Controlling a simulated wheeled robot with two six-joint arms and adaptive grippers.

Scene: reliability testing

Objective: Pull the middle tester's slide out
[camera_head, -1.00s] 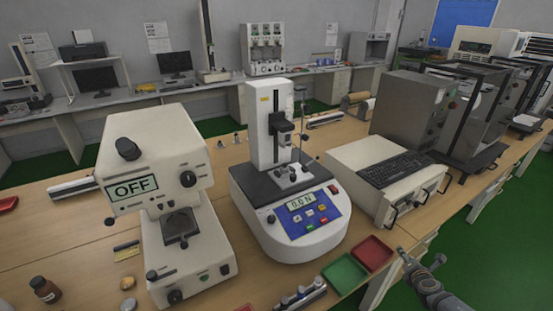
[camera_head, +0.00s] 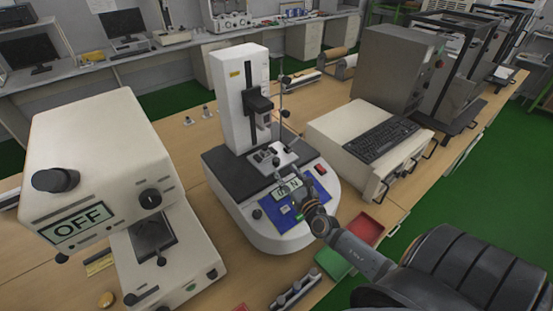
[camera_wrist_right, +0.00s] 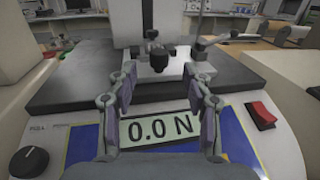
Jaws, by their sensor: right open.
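The middle tester (camera_head: 238,78) is a white upright stand with a dark deck, a blue panel and a display reading 0.0 N; its display (camera_wrist_right: 160,128) is clear in the right wrist view. A small light metal slide (camera_head: 284,154) sits on the deck below the column, and its dark knob (camera_wrist_right: 158,56) shows in the right wrist view. My right gripper (camera_head: 285,182) is over the front panel, just in front of the slide. In the right wrist view my right gripper (camera_wrist_right: 160,82) is open and empty, its fingers either side of the knob's line but nearer to me. My left gripper is not in view.
A white tester (camera_head: 92,130) showing OFF stands at left. A beige box with a keyboard (camera_head: 382,145) stands close on the right. Green (camera_head: 334,262) and red (camera_head: 364,229) trays lie by the front edge, near my right arm. A thin rod stands beside the column.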

